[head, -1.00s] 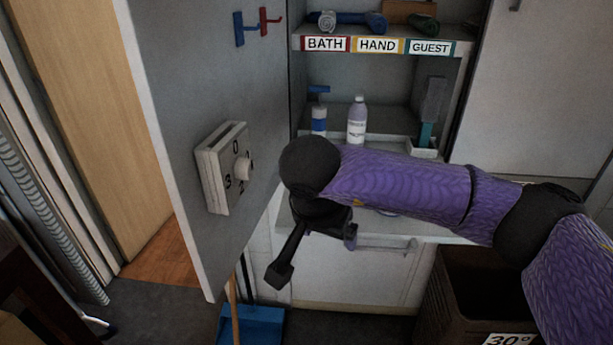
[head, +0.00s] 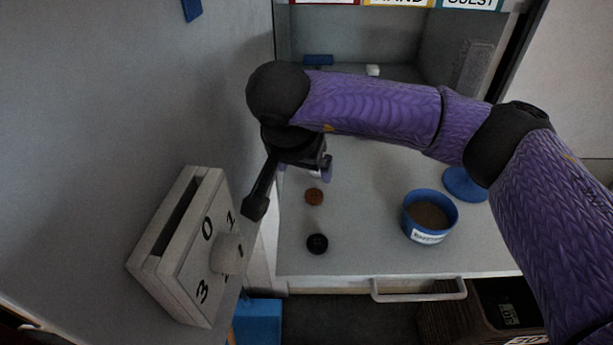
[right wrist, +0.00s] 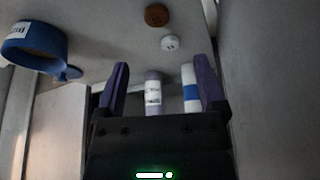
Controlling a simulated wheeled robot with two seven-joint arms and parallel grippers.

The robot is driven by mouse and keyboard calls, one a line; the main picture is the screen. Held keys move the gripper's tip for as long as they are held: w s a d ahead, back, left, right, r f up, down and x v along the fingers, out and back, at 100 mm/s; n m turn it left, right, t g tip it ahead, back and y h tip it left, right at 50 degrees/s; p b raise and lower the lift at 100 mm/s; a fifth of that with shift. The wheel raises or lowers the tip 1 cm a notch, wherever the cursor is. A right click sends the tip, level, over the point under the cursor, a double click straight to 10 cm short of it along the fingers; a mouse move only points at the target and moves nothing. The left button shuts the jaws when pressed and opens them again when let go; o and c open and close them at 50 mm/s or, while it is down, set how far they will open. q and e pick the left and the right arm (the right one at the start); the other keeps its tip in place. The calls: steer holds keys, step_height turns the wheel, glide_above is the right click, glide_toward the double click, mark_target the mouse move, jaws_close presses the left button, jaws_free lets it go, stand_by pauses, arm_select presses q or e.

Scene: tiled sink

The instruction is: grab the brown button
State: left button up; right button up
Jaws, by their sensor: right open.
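The brown button (head: 314,196) is a small round disc lying on the pale shelf surface. It also shows in the right wrist view at the top (right wrist: 156,15), beyond the fingertips. My right gripper (head: 327,170) hangs just above and behind it in the head view, partly hidden by its own wrist. In the right wrist view its two purple fingers (right wrist: 162,75) are spread apart with nothing clasped, and the button is clear of them. My left gripper is not in view.
A black button (head: 317,243) lies nearer the front edge. A white button (right wrist: 170,43) lies near the brown one. A blue bowl (head: 409,215) stands to the right. Two bottles (right wrist: 152,92) (right wrist: 190,88) show between my fingers. A dial box (head: 170,290) is on the left panel.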

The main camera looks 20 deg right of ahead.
mark_target(314, 194)
steer(key=b+x, duration=0.1)
steer(key=x, duration=0.2)
steer(key=b+x, duration=0.1)
steer(key=x, duration=0.2)
steer(key=b+x, duration=0.1)
steer(key=x, duration=0.2)
steer(key=shift+s+d+f+b, duration=0.2)
steer(key=shift+f+b, duration=0.1)
steer(key=shift+f, duration=0.1)
steer(key=shift+w+d+f, duration=0.1)
steer(key=shift+w+f, duration=0.1)
steer(key=shift+r, duration=0.15)
steer(key=shift+c, duration=0.3)
steer(key=c, duration=0.7)
jaws_close()
